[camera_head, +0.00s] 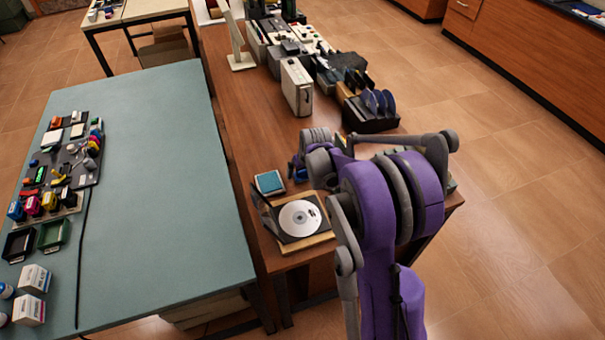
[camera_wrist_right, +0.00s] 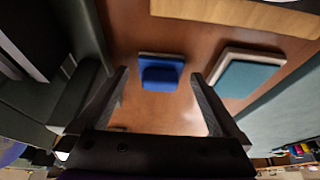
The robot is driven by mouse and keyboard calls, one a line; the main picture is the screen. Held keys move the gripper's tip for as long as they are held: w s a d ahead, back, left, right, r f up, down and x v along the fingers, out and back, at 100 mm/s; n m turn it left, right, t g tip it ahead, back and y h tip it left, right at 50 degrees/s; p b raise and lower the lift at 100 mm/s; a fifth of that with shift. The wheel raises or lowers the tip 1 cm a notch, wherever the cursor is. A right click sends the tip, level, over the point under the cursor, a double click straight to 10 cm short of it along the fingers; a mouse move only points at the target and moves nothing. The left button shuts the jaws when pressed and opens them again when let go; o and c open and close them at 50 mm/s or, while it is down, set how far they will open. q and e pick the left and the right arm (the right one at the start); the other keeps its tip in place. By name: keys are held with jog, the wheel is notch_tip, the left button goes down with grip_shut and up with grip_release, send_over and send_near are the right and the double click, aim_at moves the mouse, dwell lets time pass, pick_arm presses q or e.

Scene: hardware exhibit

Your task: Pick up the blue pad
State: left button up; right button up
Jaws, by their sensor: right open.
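The blue pad (camera_wrist_right: 162,74) lies on the brown wooden table in the right wrist view, a small blue block with a darker edge. My right gripper (camera_wrist_right: 159,80) is open and empty, with its two dark fingers spread to either side of the pad in the picture. I cannot tell how high the fingers are above it. In the head view my right arm reaches over the table and largely hides the pad and the fingertips. My left gripper is not in view.
A teal pad with a light border (camera_head: 269,182) lies close by, also in the wrist view (camera_wrist_right: 245,74). A disc (camera_head: 299,218) in an open case sits on a wooden board. Boxes and disc racks (camera_head: 372,112) stand farther back. A green-topped table (camera_head: 165,200) adjoins at left.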

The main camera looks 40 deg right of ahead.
jog(key=shift+w+f, duration=0.1)
jog(key=shift+f, duration=0.2)
jog(key=c, duration=1.4)
notch_tip(320, 180, up, 10)
jog(key=shift+r+p, duration=0.1)
jog(key=shift+p, duration=0.2)
